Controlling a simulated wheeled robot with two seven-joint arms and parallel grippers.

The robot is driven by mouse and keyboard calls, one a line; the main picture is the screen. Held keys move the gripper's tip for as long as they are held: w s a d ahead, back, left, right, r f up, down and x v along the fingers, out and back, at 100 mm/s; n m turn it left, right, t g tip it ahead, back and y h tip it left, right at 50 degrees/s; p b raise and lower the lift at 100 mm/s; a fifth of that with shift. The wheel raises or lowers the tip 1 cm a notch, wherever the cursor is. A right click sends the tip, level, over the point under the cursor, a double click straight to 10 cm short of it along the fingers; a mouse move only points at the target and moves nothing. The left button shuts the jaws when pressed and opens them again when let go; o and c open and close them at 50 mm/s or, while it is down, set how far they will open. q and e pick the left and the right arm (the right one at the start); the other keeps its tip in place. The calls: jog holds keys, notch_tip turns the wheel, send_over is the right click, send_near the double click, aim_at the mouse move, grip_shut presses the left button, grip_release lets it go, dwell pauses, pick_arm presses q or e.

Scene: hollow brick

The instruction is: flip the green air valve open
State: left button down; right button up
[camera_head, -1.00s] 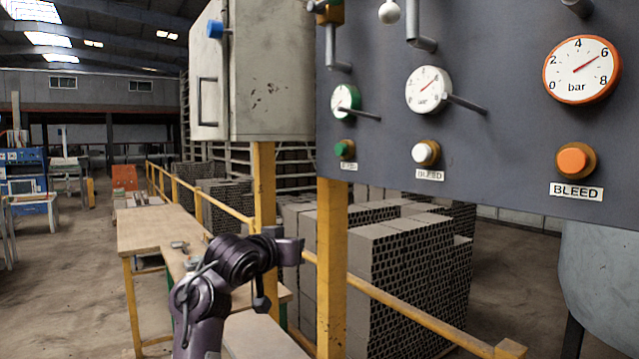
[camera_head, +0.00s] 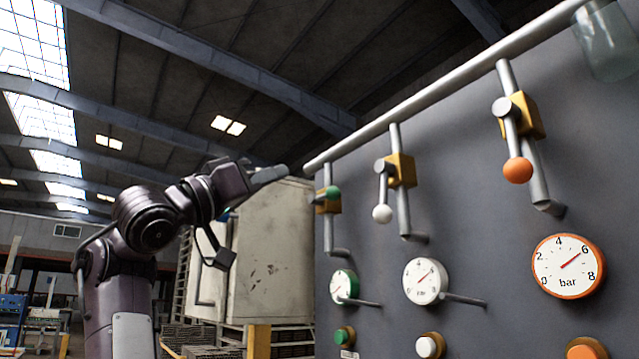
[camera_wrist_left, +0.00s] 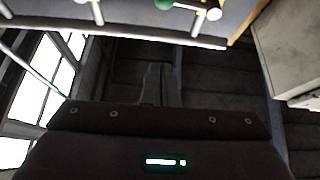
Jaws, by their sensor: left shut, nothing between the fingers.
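The green air valve is a small yellow body (camera_head: 324,208) on the leftmost pipe of the grey panel, with a green knob (camera_head: 333,192). Its short handle looks foreshortened, so its exact angle is hard to tell. My left gripper (camera_head: 284,171) is shut and empty. In the head view it appears to the left of and slightly above the green knob, clearly apart in the picture. In the left wrist view the closed fingers (camera_wrist_left: 160,84) point up the picture, with the green knob (camera_wrist_left: 163,4) cut by the top edge. My right gripper is not in view.
Beside it are a white-knobbed valve (camera_head: 382,213) and an orange-knobbed valve (camera_head: 517,170), both handles hanging down. A pipe (camera_head: 440,88) runs along the panel top. A pale cabinet (camera_head: 268,255) stands behind my left arm. Gauges and buttons sit below the valves.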

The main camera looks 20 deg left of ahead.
pick_arm(q)
jog(key=shift+w, duration=0.15)
notch_tip(320, 180, up, 6)
jog(key=p, duration=0.8)
send_over(323, 196)
jog(key=s, duration=0.4)
jog(key=f, duration=0.5)
jog(key=shift+w+d+p, duration=0.2)
jog(key=shift+d+p, duration=0.1)
jog(key=shift+s, duration=0.1)
